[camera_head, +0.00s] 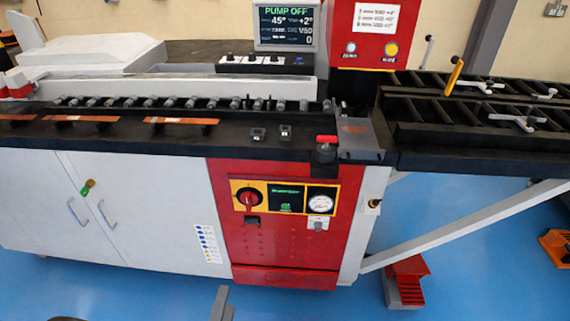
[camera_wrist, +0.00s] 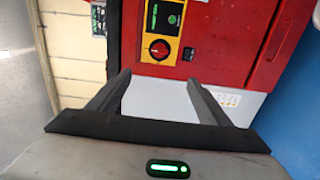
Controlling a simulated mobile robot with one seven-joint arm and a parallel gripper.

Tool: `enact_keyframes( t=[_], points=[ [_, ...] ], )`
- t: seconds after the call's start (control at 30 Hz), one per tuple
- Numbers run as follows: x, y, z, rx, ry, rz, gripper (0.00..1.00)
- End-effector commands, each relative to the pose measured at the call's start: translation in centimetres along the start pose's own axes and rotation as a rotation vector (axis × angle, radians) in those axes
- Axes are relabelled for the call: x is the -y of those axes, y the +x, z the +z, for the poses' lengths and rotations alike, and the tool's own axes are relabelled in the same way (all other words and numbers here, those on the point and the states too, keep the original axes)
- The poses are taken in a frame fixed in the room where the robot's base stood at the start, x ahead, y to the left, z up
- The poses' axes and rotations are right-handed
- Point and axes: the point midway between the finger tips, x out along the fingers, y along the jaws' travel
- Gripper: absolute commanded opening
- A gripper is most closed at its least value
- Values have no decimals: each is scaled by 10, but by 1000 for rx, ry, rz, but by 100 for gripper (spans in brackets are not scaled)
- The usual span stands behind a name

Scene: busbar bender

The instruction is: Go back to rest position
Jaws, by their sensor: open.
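My gripper (camera_wrist: 159,78) is open in the wrist view, with its two dark fingers apart and nothing between them. Beyond the fingers are the white cabinet front and the red control panel (camera_wrist: 205,55) with its red rotary knob (camera_wrist: 159,49) on a yellow plate. In the head view only a small grey piece of my gripper (camera_head: 222,303) shows at the bottom edge, in front of the machine and apart from it.
The bender's black worktop (camera_head: 200,140) carries copper strips (camera_head: 181,121). A monitor (camera_head: 287,26) reads PUMP OFF. A roller table (camera_head: 480,110) extends right, with a slanted white brace (camera_head: 465,225) below. A red pedal (camera_head: 407,281) stands on the blue floor. Floor in front is mostly clear.

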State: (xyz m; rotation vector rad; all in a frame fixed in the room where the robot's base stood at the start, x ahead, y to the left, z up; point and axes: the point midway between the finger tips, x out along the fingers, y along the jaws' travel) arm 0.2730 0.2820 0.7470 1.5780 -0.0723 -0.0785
Motion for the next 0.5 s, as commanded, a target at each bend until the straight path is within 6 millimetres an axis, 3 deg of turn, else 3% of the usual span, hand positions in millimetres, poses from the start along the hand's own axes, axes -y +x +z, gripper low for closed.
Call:
enact_keyframes(
  t=[0.03,0.27,0.37,0.5],
  points=[
    [-19,14,3,74,11,0,72],
    [-73,50,38,360,0,-60,72],
    [-100,66,61,508,7,-112,72],
    [-144,83,109,756,46,-237,72]
  ],
)
